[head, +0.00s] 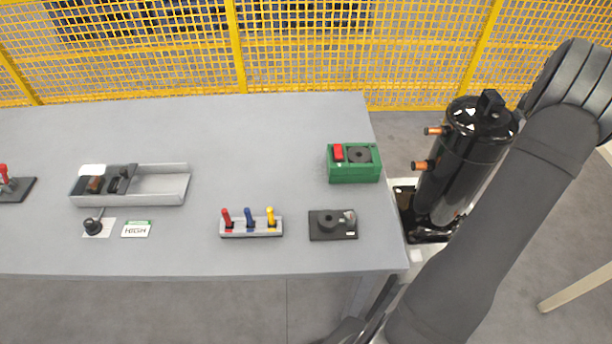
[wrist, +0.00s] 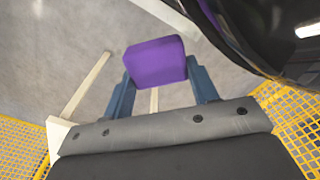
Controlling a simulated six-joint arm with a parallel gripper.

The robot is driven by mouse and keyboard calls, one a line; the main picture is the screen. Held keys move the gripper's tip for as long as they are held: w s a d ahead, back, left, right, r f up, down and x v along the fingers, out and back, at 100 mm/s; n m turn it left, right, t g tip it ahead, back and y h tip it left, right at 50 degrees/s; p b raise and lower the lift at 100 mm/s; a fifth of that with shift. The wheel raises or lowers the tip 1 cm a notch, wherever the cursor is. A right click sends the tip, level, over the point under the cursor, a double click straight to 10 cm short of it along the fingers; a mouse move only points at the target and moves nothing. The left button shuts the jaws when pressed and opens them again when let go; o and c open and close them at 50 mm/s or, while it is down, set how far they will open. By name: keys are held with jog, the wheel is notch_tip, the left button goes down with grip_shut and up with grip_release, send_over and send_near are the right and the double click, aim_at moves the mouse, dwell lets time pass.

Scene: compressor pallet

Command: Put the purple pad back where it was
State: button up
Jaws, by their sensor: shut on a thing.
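The purple pad (wrist: 155,62) is held between the two blue fingers of my gripper (wrist: 160,80) in the wrist view. My gripper is shut on it, with grey floor behind and below. A black compressor (head: 459,165) stands upright on the pallet to the right of the table in the head view. Its dark curved side (wrist: 262,40) fills the upper right of the wrist view, close to the pad. I cannot tell whether the pad touches it. In the head view the gripper and pad are hidden behind my arm and the compressor.
The grey table (head: 270,130) holds a grey tray (head: 160,186), a green box (head: 353,164), a lever block (head: 251,228) and a dark dial plate (head: 333,225). A yellow mesh fence (head: 330,50) runs behind. Two copper stubs stick out of the compressor's left side.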

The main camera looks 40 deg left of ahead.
jog(key=w+a+r, duration=0.6)
jog(key=a+r, duration=0.3)
jog(key=s+a+n, duration=0.2)
jog(key=s+a, duration=0.1)
jog(key=a, duration=0.5)
jog(key=n, duration=0.7)
send_over(275, 175)
notch_tip(275, 175, down, 21)
jog(key=shift+w+f, duration=0.15)
jog(key=shift+a+f, duration=0.1)
jog(key=shift+f, duration=2)
jog(key=shift+f, duration=0.1)
